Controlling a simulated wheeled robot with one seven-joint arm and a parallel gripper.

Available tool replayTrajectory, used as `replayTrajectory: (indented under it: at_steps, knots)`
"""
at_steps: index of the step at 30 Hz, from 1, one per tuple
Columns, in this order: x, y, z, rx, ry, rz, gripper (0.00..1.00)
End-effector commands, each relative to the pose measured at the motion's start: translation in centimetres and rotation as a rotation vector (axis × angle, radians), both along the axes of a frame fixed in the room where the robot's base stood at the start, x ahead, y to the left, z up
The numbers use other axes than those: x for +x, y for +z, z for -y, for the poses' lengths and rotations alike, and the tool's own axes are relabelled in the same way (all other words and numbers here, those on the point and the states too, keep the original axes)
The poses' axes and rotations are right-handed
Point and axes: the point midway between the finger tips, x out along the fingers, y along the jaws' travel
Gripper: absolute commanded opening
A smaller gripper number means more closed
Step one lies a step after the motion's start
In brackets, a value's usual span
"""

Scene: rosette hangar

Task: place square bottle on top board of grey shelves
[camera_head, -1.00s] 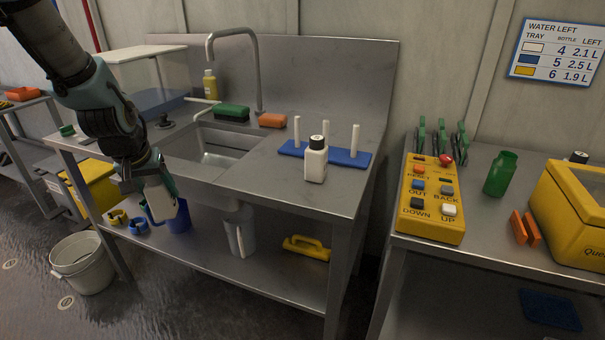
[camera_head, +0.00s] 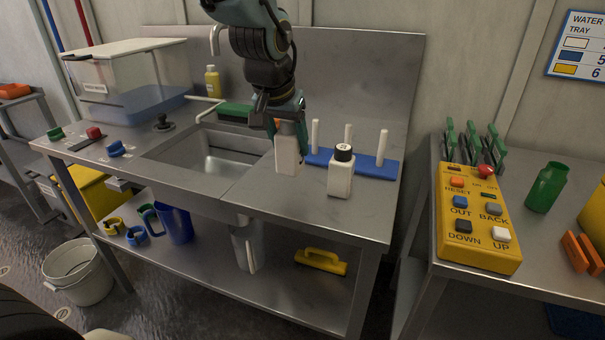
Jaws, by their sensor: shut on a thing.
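My gripper (camera_head: 287,121) points down over the sink bench and is shut on a white square bottle (camera_head: 288,155). The jaws cover the bottle's top. The bottle is upright, just right of the sink; I cannot tell whether its base touches the counter. Another white square bottle (camera_head: 341,175) with a black cap stands on the counter to the right, apart from the held one. I cannot make out for sure which furniture is the grey shelves; a grey stand (camera_head: 38,128) shows partly at the far left.
A blue rack (camera_head: 375,168) with white pegs stands behind the bottles. The sink (camera_head: 215,158) is to the left. A yellow button box (camera_head: 478,225) and a green bottle (camera_head: 547,187) are on the right table. The counter's front right (camera_head: 310,212) is clear.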

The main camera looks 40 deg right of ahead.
Motion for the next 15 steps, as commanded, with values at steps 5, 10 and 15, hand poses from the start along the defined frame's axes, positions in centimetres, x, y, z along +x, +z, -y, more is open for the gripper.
replayTrajectory:
  at_steps: [5,10,15]
  knots:
    - [0.1,-2.3,0.0,0.001,0.000,0.000,0.00]
    - [0.0,-4.3,-0.1,0.004,-0.001,-0.002,0.00]
    - [0.0,-6.2,0.0,0.002,-0.001,0.001,0.00]
